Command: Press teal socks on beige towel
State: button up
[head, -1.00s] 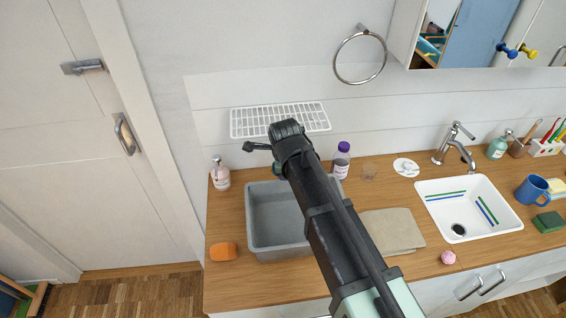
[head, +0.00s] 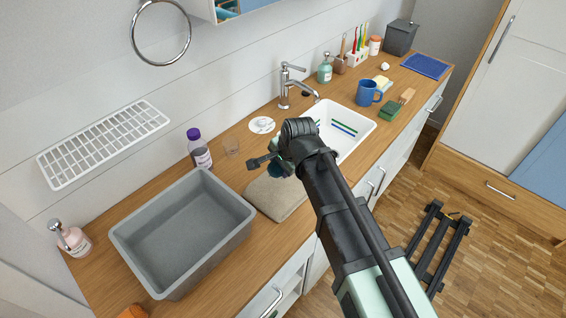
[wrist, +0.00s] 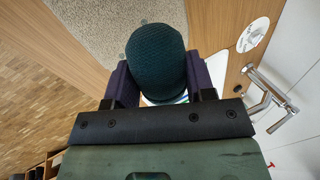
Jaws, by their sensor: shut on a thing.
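The dark teal socks (wrist: 155,58) are a rounded bundle held between the two dark fingers of my gripper (wrist: 155,84) in the wrist view. In the head view the gripper (head: 272,164) shows above the back edge of the beige towel, with a small dark teal part of the socks (head: 281,169) visible beside it. The beige towel (head: 274,199) lies folded flat on the wooden counter between the grey basin and the white sink. My arm hides its right part. In the wrist view the towel (wrist: 95,25) shows beyond the socks. I cannot tell whether the socks touch it.
The grey basin (head: 183,232) stands left of the towel. The white sink (head: 345,129) with its tap (head: 291,84) is to the right. A blue mug (head: 368,93) is farther right.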

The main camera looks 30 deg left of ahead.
notch_tip(320, 180, down, 6)
jog(key=b, duration=0.5)
jog(key=shift+r, duration=0.25)
jog(key=shift+r, duration=0.1)
jog(key=o, duration=0.3)
jog(key=c, duration=0.3)
